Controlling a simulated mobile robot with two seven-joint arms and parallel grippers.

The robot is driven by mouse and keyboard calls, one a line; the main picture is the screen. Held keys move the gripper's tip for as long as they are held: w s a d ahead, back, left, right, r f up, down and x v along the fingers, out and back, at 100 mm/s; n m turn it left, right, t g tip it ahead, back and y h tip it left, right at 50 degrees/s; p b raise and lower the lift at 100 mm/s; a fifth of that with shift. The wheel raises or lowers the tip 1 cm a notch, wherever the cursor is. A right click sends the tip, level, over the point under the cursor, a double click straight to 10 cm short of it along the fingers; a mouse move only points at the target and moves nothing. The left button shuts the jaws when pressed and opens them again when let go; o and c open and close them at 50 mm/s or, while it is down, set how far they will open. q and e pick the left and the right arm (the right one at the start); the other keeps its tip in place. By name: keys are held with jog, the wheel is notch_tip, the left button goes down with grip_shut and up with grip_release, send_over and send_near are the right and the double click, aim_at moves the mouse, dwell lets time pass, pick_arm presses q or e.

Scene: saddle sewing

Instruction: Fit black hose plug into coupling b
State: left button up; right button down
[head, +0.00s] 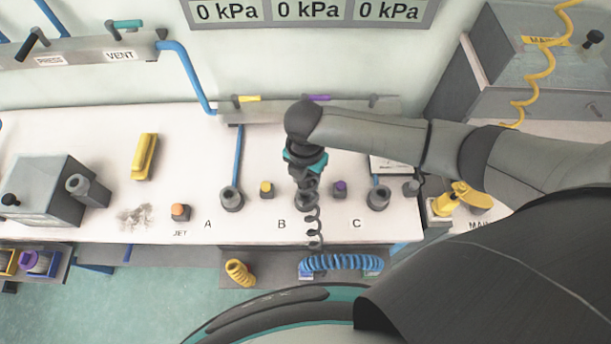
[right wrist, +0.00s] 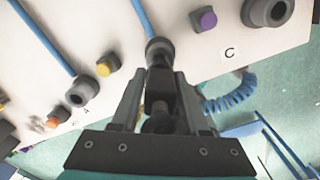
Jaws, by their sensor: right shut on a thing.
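My right gripper (head: 306,178) hangs over the bench at label B, and its two fingers also show in the right wrist view (right wrist: 162,82). They are shut on the black hose plug (right wrist: 161,88), a dark cylinder pointing toward the bench. Coupling B (right wrist: 158,48), a dark round socket at the end of a blue pipe, lies straight ahead of the plug. The plug's tip overlaps the coupling in that view; I cannot tell whether it is inside or just short of it. A black coiled hose (head: 315,225) hangs below the gripper over the bench's front edge. My left gripper is not in view.
Coupling A (head: 231,198) stands left and coupling C (head: 378,198) right. A yellow button (head: 266,189) and a purple button (head: 340,188) flank the gripper closely. Blue (head: 340,263) and yellow (head: 239,272) coiled hoses sit at the front rail. A yellow block (head: 145,156) lies further left.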

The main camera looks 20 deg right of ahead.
jog(key=shift+p, duration=0.35)
dwell(0.5)
jog(key=shift+f+b, duration=1.6)
jog(key=shift+f, duration=0.65)
jog(key=shift+c, duration=1.6)
grip_release()
jog(key=shift+r, duration=0.1)
notch_tip(320, 180, up, 15)
jog(key=shift+r+p, duration=0.1)
jog(key=shift+p, duration=0.45)
